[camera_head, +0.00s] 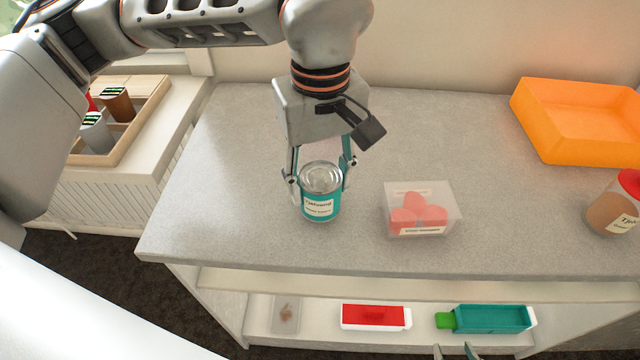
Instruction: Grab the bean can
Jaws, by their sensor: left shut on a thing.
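The bean can (321,208) is a teal metal can with a white label and a silver lid. It stands upright on the grey counter, left of the middle. My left gripper (319,183) reaches down from above, with one finger on each side of the can, and is shut on it. The can's base appears to be on the counter; I cannot tell if there is a small gap. My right gripper (455,351) shows only as two fingertips at the bottom edge, apart, with nothing seen between them.
A clear box with pink things (422,212) stands right of the can. An orange tray (580,118) is at the back right, and a red-lidded jar (612,205) at the right edge. A red container (375,317) and a teal container (490,319) sit on the shelf below.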

